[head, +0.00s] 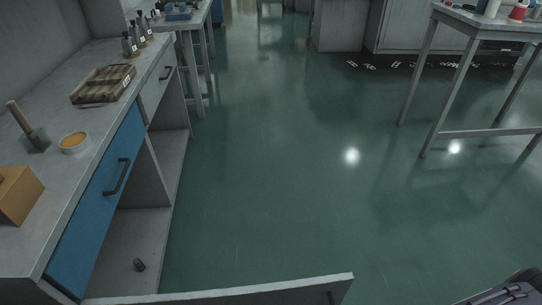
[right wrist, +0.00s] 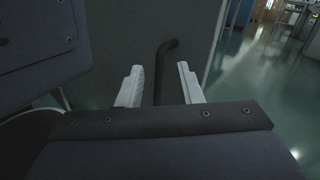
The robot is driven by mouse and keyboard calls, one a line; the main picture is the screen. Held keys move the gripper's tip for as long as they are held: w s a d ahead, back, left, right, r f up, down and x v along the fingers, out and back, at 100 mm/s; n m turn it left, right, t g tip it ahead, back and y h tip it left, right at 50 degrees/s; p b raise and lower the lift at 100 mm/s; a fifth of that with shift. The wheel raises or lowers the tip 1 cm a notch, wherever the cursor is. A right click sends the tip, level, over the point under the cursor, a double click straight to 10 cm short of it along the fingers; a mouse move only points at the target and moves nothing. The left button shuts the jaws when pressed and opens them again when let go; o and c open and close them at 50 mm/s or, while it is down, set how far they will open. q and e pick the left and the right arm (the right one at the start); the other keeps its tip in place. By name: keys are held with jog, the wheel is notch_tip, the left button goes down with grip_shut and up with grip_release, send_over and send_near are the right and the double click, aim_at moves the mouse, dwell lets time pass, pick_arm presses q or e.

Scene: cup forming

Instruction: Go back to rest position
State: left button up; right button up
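My right gripper (right wrist: 159,68) shows in the right wrist view with its two pale fingers apart. Nothing is clamped between them. A dark bar handle (right wrist: 161,72) on a grey panel (right wrist: 198,40) appears between the fingers or just beyond them; I cannot tell the exact depth. In the head view, part of my right arm (head: 510,292) shows at the bottom right corner, and its fingers are out of that picture. My left gripper is in neither view.
An open cabinet door (head: 250,292) crosses the bottom of the head view. The workbench (head: 95,150) at left has a blue drawer (head: 100,195) and holds a wooden tray (head: 103,85) and a small bowl (head: 74,143). A table (head: 478,135) stands at right. The green floor between is clear.

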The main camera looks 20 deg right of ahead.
jog(key=w+a+r+n+g, duration=0.2)
jog(key=r+n+g, duration=0.3)
jog(key=r+n, duration=0.25)
jog(key=w+a+r+n+g+h, duration=0.1)
jog(key=w+a+r+n+g, duration=0.15)
jog(key=r+n+g, duration=0.4)
jog(key=w+a+r+n+g, duration=0.15)
jog(key=r+n+g, duration=0.25)
jog(key=r+n, duration=0.45)
notch_tip(320, 180, up, 24)
jog(key=w+n+t+h+p, duration=0.1)
jog(key=n+t+h+p, duration=0.2)
jog(key=p, duration=1.6)
jog(key=shift+a+n+t, duration=0.45)
jog(key=shift+n+t, duration=0.3)
jog(key=shift+n, duration=0.1)
